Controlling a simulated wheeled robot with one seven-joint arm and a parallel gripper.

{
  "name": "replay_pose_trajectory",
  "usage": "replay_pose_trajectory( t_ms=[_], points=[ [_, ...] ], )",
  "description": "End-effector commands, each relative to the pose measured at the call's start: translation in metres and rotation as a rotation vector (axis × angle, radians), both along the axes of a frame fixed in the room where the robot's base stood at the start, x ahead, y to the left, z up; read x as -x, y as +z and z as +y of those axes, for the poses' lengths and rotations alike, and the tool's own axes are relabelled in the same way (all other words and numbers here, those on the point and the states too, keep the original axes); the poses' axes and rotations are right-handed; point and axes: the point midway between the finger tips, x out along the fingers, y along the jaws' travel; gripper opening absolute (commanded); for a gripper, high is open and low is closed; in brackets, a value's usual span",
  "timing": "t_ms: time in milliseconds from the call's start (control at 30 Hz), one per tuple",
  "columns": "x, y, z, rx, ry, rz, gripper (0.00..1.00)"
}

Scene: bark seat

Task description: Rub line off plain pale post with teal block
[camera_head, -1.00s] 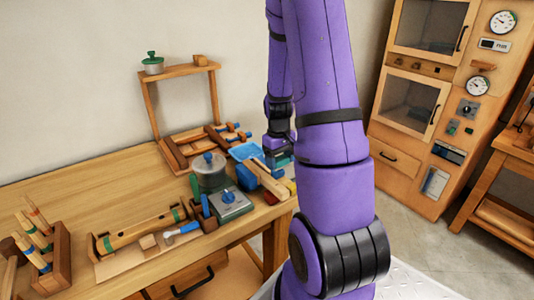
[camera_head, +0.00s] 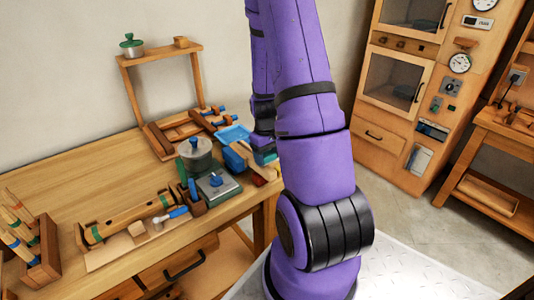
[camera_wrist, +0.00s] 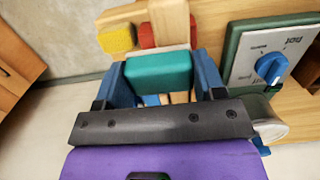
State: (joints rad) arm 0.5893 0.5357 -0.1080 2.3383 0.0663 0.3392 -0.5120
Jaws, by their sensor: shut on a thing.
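In the wrist view the teal block (camera_wrist: 158,72) is held between the two blue fingers of my gripper (camera_wrist: 160,84). It also shows at the end of my arm in the head view (camera_head: 265,156). A pale wooden post (camera_wrist: 170,22) lies just beyond the block in the wrist view. The block overlaps its near end in the picture; I cannot tell whether they touch. No line is visible on the part of the post that shows. In the head view my arm hides much of this area.
A red block (camera_wrist: 146,37) and a yellow block (camera_wrist: 117,39) sit beside the post. A grey device with a blue knob (camera_wrist: 271,68) stands to the right. In the head view a lidded pot (camera_head: 195,156) and a blue tray (camera_head: 232,134) crowd the bench end.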

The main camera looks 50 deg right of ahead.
Motion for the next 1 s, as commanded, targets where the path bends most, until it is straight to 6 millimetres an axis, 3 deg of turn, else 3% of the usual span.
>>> replay_pose_trajectory(
  t_ms=[1000],
  points=[
    [0.0007,-0.0089,0.0002,0.000,-0.001,0.001,0.45]
  ],
)
